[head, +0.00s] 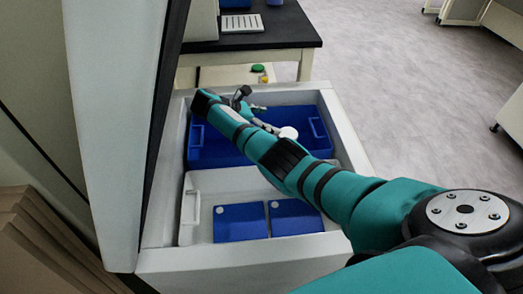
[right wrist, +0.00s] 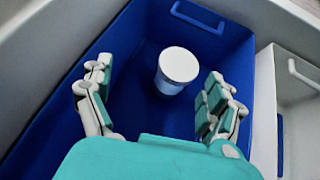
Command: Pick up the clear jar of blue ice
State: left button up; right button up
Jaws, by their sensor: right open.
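The jar (right wrist: 178,68) stands in a blue bin and shows a round white lid. Below the lid, its wall shows bluish, and its contents are hard to make out. In the head view the jar's white lid (head: 288,132) is partly hidden by my right arm. My right gripper (right wrist: 158,92) is open and empty, with its two fingers spread to either side and the jar ahead between them, apart from both. In the head view the right gripper (head: 255,109) is over the blue bin (head: 211,155). My left gripper is out of view.
The blue bin sits inside a white-walled chest freezer (head: 240,262). A white bin (head: 187,222) beside it holds two blue flat-topped boxes (head: 240,222). The raised freezer lid (head: 112,110) stands at the left. A black-topped table (head: 285,25) is behind.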

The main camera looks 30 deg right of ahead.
aim_at(287, 139)
jog(key=shift+g+h, duration=0.3)
jog(key=shift+h, duration=0.2)
jog(key=s+d+f+b, duration=0.1)
jog(key=f, duration=0.1)
jog(key=s+d+f+b, duration=0.1)
jog(key=s+d+f, duration=0.1)
jog(key=f, duration=0.1)
jog(key=s+d+f, duration=0.1)
jog(key=d+f, duration=0.1)
jog(key=shift+s+d+f+b, duration=0.15)
jog(key=shift+s+d+b, duration=0.15)
jog(key=shift+b, duration=0.1)
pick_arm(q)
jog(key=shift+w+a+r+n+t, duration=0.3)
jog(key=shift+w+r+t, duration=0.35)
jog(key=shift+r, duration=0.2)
pick_arm(e)
jog(key=shift+a, duration=0.1)
jog(key=c, duration=1.5)
jog(key=shift+o, duration=0.2)
